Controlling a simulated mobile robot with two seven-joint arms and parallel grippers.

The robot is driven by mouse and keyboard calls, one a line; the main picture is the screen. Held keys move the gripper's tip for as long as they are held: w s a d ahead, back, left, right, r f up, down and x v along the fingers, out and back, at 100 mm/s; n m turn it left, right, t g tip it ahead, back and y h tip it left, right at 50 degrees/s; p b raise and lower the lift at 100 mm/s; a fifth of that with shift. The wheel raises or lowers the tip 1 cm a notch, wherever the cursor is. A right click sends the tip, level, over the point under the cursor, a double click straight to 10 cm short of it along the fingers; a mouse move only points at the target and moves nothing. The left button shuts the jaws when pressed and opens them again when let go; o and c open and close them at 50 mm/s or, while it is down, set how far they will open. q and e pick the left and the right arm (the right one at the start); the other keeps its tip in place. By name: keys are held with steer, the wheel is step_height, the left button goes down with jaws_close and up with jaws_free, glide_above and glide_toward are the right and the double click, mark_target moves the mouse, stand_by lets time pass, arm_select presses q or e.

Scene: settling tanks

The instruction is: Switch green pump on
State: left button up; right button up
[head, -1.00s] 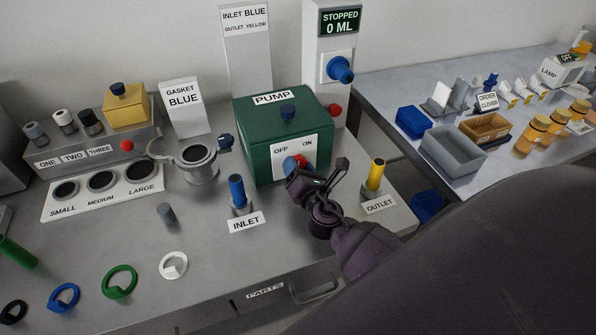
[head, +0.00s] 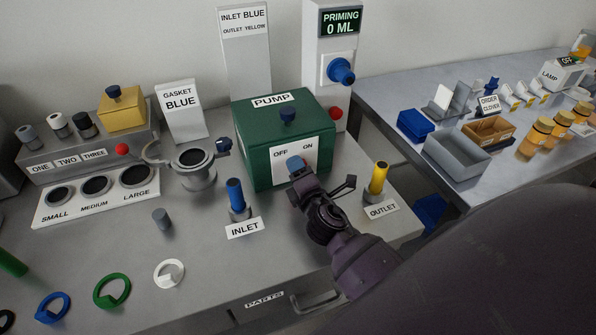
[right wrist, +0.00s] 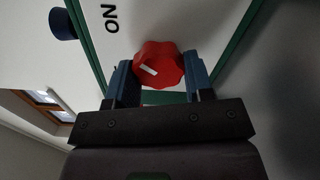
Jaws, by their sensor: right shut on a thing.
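The green pump (head: 262,158) stands on the bench with a white OFF/ON panel (head: 316,153) on its front. My right gripper (head: 296,166) is at this panel. In the right wrist view, the red lobed knob (right wrist: 159,66) sits between the blue fingertips of my right gripper (right wrist: 160,82), which are shut on it. A white mark shows on the knob's left part, and the word ON is at the upper left. In the head view the gripper hides the knob. The display (head: 341,22) reads PRIMING, 0 ML. My left gripper is not in view.
A blue inlet post (head: 236,195) stands left of my right gripper, and a yellow outlet post (head: 378,178) stands right of it. A strainer-like cup (head: 196,170) is left of the pump. Several coloured rings lie at the front left.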

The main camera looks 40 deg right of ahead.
stand_by(0.4)
steer(key=o, duration=0.9)
steer(key=b+v, duration=0.1)
steer(key=v, duration=0.8)
steer(key=shift+s+f, duration=0.1)
steer(key=shift+s, duration=0.3)
steer(key=shift+s+a, duration=0.15)
steer(key=shift+s, duration=0.3)
